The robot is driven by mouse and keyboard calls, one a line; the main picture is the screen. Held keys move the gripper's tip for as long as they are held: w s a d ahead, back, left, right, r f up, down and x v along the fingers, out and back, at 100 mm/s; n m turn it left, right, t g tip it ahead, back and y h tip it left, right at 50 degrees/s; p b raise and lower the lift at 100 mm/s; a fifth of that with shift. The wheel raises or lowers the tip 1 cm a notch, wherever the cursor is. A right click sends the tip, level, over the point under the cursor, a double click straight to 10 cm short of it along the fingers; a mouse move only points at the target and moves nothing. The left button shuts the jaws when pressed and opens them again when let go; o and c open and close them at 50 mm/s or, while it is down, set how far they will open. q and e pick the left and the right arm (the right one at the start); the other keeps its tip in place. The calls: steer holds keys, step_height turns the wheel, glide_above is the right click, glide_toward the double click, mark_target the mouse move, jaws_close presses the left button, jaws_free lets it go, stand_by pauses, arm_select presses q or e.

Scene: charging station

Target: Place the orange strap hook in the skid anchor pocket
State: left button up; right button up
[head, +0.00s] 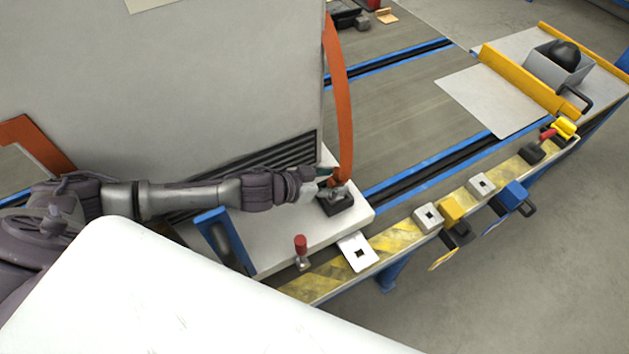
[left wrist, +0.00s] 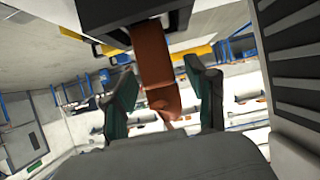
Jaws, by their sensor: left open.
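The orange strap (head: 342,110) hangs down the right side of the big grey cabinet, and its lower end with the hook (head: 338,188) is at the black anchor pocket (head: 337,205) on the white skid corner. I cannot tell how the hook sits in the pocket. My left gripper (head: 326,184) is beside the strap's lower end. In the left wrist view, the left gripper (left wrist: 163,100) is open, with the orange piece (left wrist: 155,65) between its fingers and visible gaps at both sides. The orange piece meets a dark block (left wrist: 125,15) there. My right gripper is not in view.
The grey cabinet (head: 190,90) stands close behind my left arm. A red-knobbed pin (head: 301,246) and a white plate with a square hole (head: 358,251) are near the striped edge. Yellow (head: 452,210) and blue (head: 514,195) pieces sit along the rail.

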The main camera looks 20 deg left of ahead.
arm_select(q)
steer(key=v, duration=1.1)
steer(key=shift+s, duration=0.1)
